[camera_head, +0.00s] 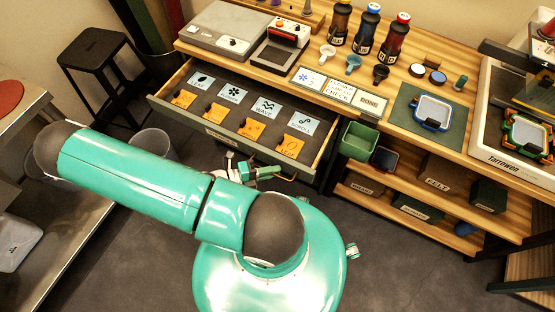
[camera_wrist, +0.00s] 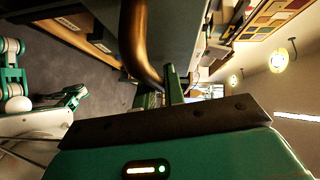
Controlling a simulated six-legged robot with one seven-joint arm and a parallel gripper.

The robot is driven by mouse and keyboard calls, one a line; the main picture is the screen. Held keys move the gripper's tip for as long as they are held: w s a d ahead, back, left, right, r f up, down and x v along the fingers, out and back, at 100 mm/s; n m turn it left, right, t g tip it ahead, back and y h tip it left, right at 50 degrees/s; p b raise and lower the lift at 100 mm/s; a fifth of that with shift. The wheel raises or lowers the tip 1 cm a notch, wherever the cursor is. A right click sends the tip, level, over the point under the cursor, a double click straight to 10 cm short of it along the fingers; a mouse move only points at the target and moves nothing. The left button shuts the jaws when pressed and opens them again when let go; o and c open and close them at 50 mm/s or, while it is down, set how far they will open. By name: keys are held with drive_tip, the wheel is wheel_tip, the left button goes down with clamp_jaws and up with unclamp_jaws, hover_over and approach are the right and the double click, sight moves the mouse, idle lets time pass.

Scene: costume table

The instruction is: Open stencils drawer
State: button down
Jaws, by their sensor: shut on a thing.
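The stencils drawer (camera_head: 315,172) stands pulled out from the table in the head view. Inside it lie stencil cards such as WAVE (camera_head: 266,106), with several orange pieces such as the front-right one (camera_head: 292,147). My gripper (camera_head: 245,172) is low in front of the drawer front, partly hidden by my arm. In the wrist view a curved brown bar handle (camera_wrist: 133,38) runs down to my gripper (camera_wrist: 160,88), which is shut on it. The exact contact between fingers and handle is partly hidden by the gripper body.
The wooden tabletop (camera_head: 440,77) holds bottles (camera_head: 366,30), a green mat (camera_head: 405,120) and a DONE board (camera_head: 340,90). A green bin (camera_head: 360,141) hangs right of the drawer. A black stool (camera_head: 93,50) and grey bucket (camera_head: 153,145) stand left. Floor at the front right is clear.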

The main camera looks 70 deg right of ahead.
drive_tip(key=shift+w+a, duration=0.1)
drive_tip(key=shift+a, duration=0.3)
drive_tip(key=c, duration=1.8)
unclamp_jaws()
drive_tip(key=shift+o, duration=0.2)
drive_tip(key=v, duration=1.3)
drive_tip(key=shift+w+a, duration=0.25)
drive_tip(key=shift+w, duration=0.05)
drive_tip(key=shift+r, duration=0.15)
